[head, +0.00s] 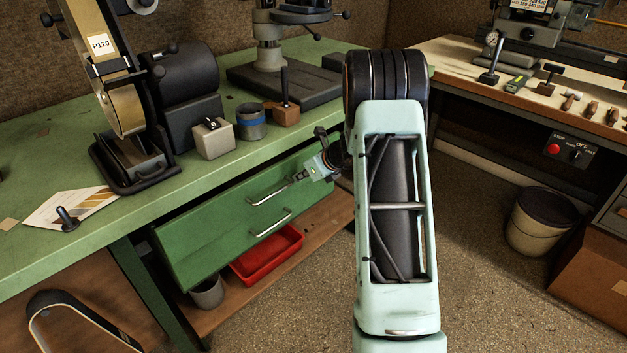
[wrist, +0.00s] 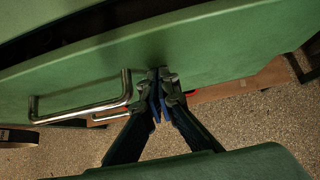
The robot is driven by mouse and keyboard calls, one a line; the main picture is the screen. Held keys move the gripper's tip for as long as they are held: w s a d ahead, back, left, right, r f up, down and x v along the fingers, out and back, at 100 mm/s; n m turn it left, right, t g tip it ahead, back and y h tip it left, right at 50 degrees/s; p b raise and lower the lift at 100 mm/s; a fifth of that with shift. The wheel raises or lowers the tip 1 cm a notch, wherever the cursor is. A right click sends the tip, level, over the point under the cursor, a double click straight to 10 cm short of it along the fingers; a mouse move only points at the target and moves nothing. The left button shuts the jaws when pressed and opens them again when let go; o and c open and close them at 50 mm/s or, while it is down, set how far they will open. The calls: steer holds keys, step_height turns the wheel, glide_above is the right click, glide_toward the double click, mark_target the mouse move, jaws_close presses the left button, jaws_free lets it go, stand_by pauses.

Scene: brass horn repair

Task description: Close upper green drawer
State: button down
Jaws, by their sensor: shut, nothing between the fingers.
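The upper green drawer (head: 215,222) is set under the green workbench, with a metal bar handle (head: 268,195) on its front. In the wrist view the drawer front (wrist: 215,55) fills the upper part, with its handle (wrist: 80,106) at left. A dark gap shows above its top edge at upper left, so the drawer looks partly open. My gripper (wrist: 163,82) is shut and empty, its fingertips at the drawer front just right of the handle; I cannot tell whether they touch. In the head view my gripper (head: 307,174) is partly hidden by my arm.
A second handle (head: 273,224) sits lower, above a red tray (head: 268,258) on the bottom shelf. The workbench top (head: 190,172) holds a belt grinder (head: 122,100) and small blocks. A bucket (head: 540,222) stands at right.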

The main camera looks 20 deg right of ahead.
steer(key=shift+w+a+r, duration=0.1)
steer(key=shift+w+a, duration=0.1)
steer(key=shift+w, duration=0.25)
steer(key=shift+w+a+r, duration=0.1)
steer(key=shift+w+a, duration=0.1)
steer(key=shift+w, duration=0.25)
steer(key=shift+w, duration=0.1)
